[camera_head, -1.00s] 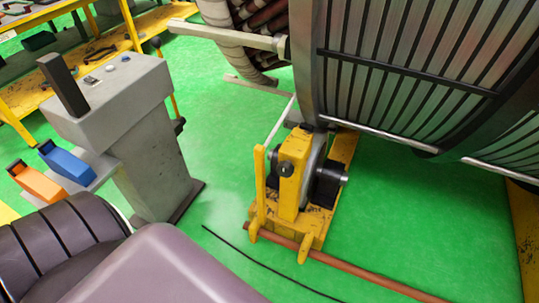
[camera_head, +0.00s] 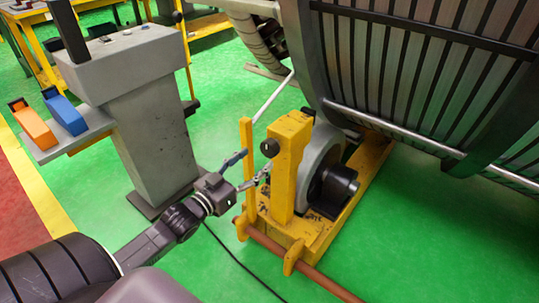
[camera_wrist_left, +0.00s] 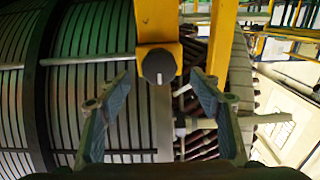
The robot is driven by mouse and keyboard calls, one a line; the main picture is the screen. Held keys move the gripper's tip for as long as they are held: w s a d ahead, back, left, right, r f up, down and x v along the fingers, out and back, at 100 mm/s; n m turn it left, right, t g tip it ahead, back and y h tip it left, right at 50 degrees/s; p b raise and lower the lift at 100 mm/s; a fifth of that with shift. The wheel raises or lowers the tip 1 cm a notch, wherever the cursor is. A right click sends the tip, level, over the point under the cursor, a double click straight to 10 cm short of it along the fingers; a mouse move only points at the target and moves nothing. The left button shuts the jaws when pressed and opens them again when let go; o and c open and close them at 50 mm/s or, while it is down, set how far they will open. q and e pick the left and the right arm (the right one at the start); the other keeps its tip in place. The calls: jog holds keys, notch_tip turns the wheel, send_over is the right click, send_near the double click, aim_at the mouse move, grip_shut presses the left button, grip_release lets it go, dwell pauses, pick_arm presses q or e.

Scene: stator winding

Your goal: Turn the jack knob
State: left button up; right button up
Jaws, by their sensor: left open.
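The jack knob (camera_head: 270,147) is a dark round knob on the face of the yellow jack (camera_head: 288,165). In the left wrist view the knob (camera_wrist_left: 158,66) is dark with a pale pointer line, centred under a yellow upright. My left gripper (camera_head: 250,168) is in front of the jack, a little below and beside the knob. In the left wrist view its open fingers (camera_wrist_left: 158,95) stand on either side of the knob, with nothing between them in contact. The knob appears ahead of the fingertips. My right gripper is in neither view.
A large ribbed stator drum (camera_head: 420,90) stands behind the jack. A grey control pedestal (camera_head: 145,120) with orange and blue tools (camera_head: 66,115) stands at left. A thin yellow post (camera_head: 246,170) rises close to my left gripper. A brown pipe (camera_head: 325,284) and cable cross the green floor.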

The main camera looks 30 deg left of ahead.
aim_at(267, 151)
pick_arm(q)
jog(key=shift+w+d+r, duration=0.1)
jog(key=shift+w+d, duration=0.05)
jog(key=shift+w, duration=1)
jog(key=shift+w+d+b, duration=0.2)
jog(key=shift+w+b, duration=0.5)
jog(key=shift+w, duration=1.95)
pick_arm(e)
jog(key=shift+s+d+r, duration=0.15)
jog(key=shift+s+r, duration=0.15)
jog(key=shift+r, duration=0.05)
pick_arm(q)
jog(key=c, duration=1.2)
jog(key=shift+o, duration=0.2)
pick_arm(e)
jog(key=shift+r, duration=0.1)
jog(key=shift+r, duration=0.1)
